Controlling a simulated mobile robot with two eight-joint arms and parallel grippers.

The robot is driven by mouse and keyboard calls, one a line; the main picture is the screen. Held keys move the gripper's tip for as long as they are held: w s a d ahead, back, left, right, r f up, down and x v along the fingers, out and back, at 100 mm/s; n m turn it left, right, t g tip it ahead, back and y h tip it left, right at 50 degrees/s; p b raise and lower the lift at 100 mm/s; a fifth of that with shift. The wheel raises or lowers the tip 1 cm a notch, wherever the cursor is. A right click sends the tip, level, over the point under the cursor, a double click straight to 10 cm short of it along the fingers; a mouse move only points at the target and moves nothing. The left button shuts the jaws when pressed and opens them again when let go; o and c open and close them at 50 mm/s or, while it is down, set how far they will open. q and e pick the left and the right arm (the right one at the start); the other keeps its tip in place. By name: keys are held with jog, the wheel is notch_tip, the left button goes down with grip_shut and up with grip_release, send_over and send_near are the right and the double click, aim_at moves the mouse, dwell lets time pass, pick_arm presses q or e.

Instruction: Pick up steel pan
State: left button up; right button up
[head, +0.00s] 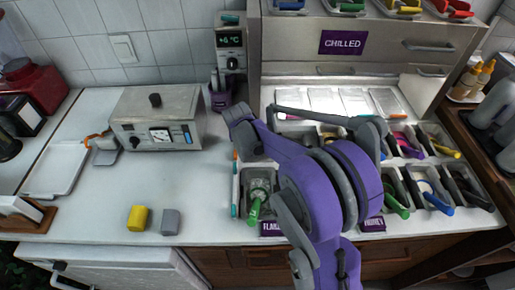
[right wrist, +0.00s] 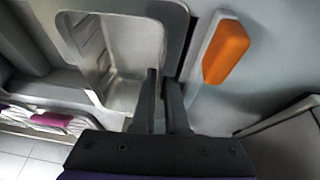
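In the right wrist view an empty steel pan (right wrist: 137,50) with rounded corners sits in the counter. My right gripper (right wrist: 163,80) shows as two dark fingers a small gap apart at this pan's side wall. One finger is over the pan's inside and the other is by its outer rim. I cannot tell whether they press on the wall. In the head view my purple right arm covers the middle of the topping well, and its fingertips are hidden. A steel pan with a green-handled tool (head: 257,197) stands left of the arm. My left gripper is not in view.
An orange-handled piece (right wrist: 228,52) lies close beside the right gripper. Pans with coloured tools fill the well's right side. A grey appliance (head: 157,117), a yellow block (head: 137,218) and a grey block (head: 171,222) stand on the left counter, with clear space around them.

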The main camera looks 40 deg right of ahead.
grip_shut()
jog(key=shift+r, duration=0.15)
dwell(1.4)
